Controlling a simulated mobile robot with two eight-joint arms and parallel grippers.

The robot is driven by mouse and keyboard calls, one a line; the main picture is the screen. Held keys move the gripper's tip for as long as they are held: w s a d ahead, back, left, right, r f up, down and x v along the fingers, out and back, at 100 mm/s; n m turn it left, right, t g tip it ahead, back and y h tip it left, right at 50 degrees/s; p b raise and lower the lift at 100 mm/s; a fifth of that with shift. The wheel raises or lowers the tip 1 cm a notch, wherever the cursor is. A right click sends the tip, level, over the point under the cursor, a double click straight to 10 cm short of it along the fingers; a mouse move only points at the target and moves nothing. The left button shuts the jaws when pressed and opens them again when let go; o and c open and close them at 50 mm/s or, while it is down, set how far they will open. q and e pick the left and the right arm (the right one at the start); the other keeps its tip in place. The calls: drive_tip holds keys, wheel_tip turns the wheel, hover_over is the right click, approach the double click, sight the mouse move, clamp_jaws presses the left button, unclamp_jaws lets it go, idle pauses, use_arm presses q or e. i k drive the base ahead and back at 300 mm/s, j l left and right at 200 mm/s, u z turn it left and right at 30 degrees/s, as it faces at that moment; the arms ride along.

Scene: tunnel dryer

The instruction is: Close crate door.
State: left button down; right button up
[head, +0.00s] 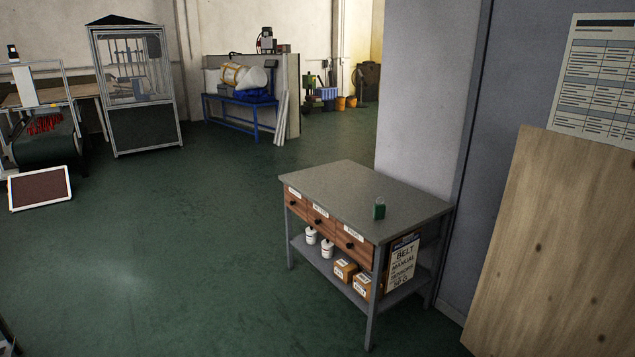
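No crate can be made out for sure in the head view. A large pale wooden panel (560,250) with several dark knots or holes stands tilted at the right edge. Its right and lower parts are cut off by the picture, so I cannot tell whether it is the crate door or a loose board. Neither of my grippers is in view.
A grey wall or cabinet (515,90) is behind the panel. A framed enclosure (145,127) and blue stand (238,113) are farther back. Green floor (170,260) is clear at left centre.

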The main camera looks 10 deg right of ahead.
sight(557, 279)
drive_tip(key=i+l+z, duration=0.15)
drive_tip(key=i+z, duration=0.55)
drive_tip(key=z, duration=0.25)
drive_tip(key=i+z, duration=0.45)
drive_tip(key=i+l+z, duration=0.1)
drive_tip(key=i+z, duration=0.15)
drive_tip(key=i, duration=0.45)
drive_tip(key=i+j+z, duration=0.1)
drive_tip(key=i+z, duration=0.15)
drive_tip(key=i, duration=0.45)
drive_tip(key=i+j+z, duration=0.2)
drive_tip(key=i, duration=0.35)
drive_tip(key=i+j+z, duration=0.25)
drive_tip(key=i+j, duration=0.25)
